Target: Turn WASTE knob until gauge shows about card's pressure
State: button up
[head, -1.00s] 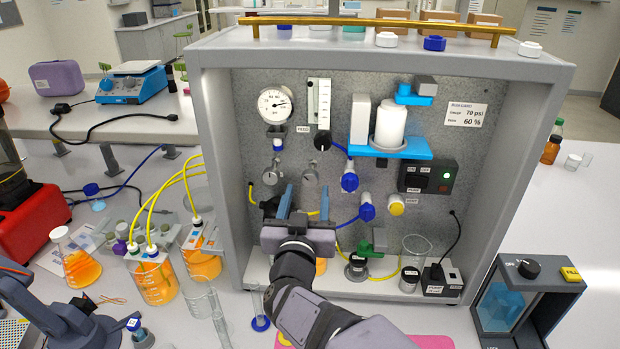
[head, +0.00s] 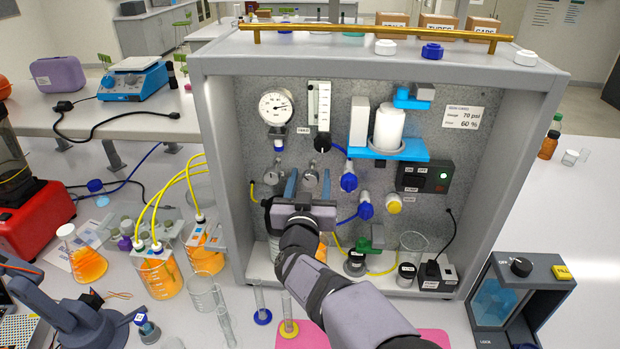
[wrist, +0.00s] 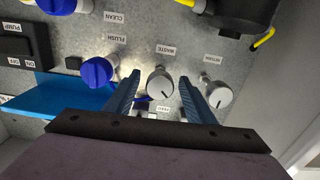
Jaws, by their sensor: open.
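The WASTE knob (wrist: 160,83) is a round silver knob with a dark pointer line, on the grey speckled panel. In the wrist view it sits between the two blue fingers of my open gripper (wrist: 160,99), with a gap visible on each side. In the head view my gripper (head: 308,184) is in front of the lower left panel, with the WASTE knob (head: 310,177) between its fingers. The round white gauge (head: 277,108) is above; its needle points to the right, but the exact reading is too small to tell. The card (head: 464,117) reads 70 psi and 60 %.
The silver RETURN knob (wrist: 217,95) is close beside one finger in the wrist view. A blue knob (wrist: 97,72) is on the other side. A blue shelf (head: 400,149) sticks out from the panel. The cabinet's left wall (head: 222,150) stands left of my gripper.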

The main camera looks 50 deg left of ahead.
jog(key=c, duration=1.1)
jog(key=shift+r+n+p, duration=0.15)
jog(key=shift+n+p, duration=0.75)
jog(key=shift+n, duration=0.1)
jog(key=shift+n+p, duration=0.5)
jog(key=shift+n, duration=0.8)
jog(key=o, duration=1.1)
jog(key=shift+s+d, duration=0.1)
jog(key=shift+s+d+f+b, duration=0.25)
jog(key=shift+s+d+b, duration=0.15)
jog(key=shift+b, duration=0.15)
jog(key=b+v, duration=0.3)
jog(key=v, duration=0.3)
